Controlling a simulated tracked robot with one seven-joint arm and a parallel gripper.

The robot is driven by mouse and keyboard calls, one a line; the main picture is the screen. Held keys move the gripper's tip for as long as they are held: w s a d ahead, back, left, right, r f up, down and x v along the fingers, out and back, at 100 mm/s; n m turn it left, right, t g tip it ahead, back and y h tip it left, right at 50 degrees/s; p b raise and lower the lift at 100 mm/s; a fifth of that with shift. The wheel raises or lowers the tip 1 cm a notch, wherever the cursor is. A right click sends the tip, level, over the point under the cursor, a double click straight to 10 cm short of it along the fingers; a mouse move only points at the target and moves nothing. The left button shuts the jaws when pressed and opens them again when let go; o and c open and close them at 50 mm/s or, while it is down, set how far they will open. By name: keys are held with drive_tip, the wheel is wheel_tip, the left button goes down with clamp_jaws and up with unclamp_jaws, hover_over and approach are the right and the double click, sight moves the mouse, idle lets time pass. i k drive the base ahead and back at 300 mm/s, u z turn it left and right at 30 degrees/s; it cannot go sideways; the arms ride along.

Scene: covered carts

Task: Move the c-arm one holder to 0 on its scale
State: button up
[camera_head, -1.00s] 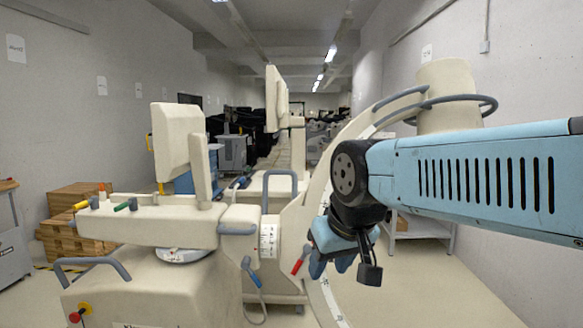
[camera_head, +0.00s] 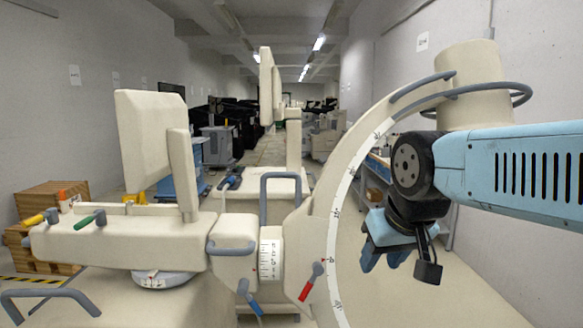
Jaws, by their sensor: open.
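The c-arm (camera_head: 352,165) is a large cream arc with a white scale strip along its curve. Its holder (camera_head: 304,250) is the cream block clasping the arc, with a red-handled lever (camera_head: 311,282) on it. A white drum scale (camera_head: 270,259) with black marks and a small red mark sits left of the holder; the numbers are too small to read surely. My gripper (camera_head: 382,262) is open and empty, pointing down to the right of the arc, apart from the lever and holder.
A blue-handled lever (camera_head: 249,297) hangs below the drum. A grey handle (camera_head: 280,190) rises behind. Yellow (camera_head: 40,218) and green (camera_head: 91,219) levers sit on the left beam. A monitor (camera_head: 150,140) stands above it. Clear floor lies at lower right.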

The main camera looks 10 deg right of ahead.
sight(287, 253)
drive_tip(key=i, duration=0.9)
drive_tip(key=u, duration=0.3)
